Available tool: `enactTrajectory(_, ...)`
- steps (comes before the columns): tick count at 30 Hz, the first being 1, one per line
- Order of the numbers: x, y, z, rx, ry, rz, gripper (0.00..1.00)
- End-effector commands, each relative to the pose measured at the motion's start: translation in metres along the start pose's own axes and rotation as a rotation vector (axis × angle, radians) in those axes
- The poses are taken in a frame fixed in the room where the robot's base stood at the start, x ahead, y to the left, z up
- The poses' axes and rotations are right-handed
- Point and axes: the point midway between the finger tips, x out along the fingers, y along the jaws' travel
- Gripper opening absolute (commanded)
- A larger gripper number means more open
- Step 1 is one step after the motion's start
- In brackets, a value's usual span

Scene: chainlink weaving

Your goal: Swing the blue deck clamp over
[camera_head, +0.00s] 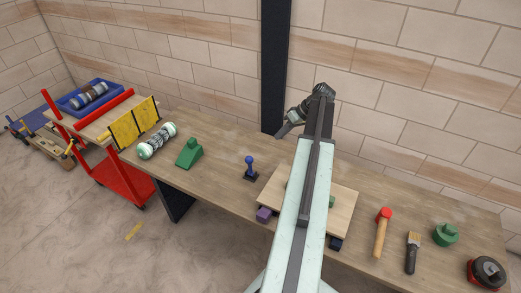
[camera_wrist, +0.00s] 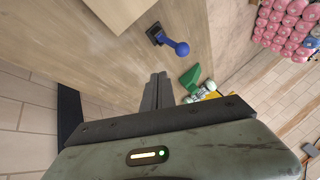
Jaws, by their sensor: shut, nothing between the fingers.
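The blue deck clamp (camera_head: 250,164) is a blue lever with a round knob on a small dark base. It stands on the wooden bench (camera_head: 216,172), left of the light board. In the wrist view the clamp (camera_wrist: 176,44) is beyond my fingertips, a little up and right of them. In the head view the lever stands roughly upright. My gripper (camera_head: 285,130) is at the far side of the bench, up and right of the clamp and apart from it. Its fingers (camera_wrist: 158,84) are together and hold nothing.
A green wedge-shaped block (camera_head: 189,153) and a banded roll (camera_head: 157,141) lie left of the clamp. The light board (camera_head: 341,210) is to its right, partly behind my arm. A hammer (camera_head: 381,233), brush (camera_head: 412,253) and tape measure (camera_head: 487,272) lie farther right.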

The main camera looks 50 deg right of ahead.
Motion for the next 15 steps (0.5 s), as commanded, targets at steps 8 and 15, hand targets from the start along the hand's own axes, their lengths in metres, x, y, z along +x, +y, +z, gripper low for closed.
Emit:
enactTrajectory(8, 0.025, 0.002, 0.003, -0.002, -0.001, -0.001, 0.0)
enactTrajectory(15, 0.081, 0.003, 0.004, -0.003, -0.003, -0.001, 0.0)
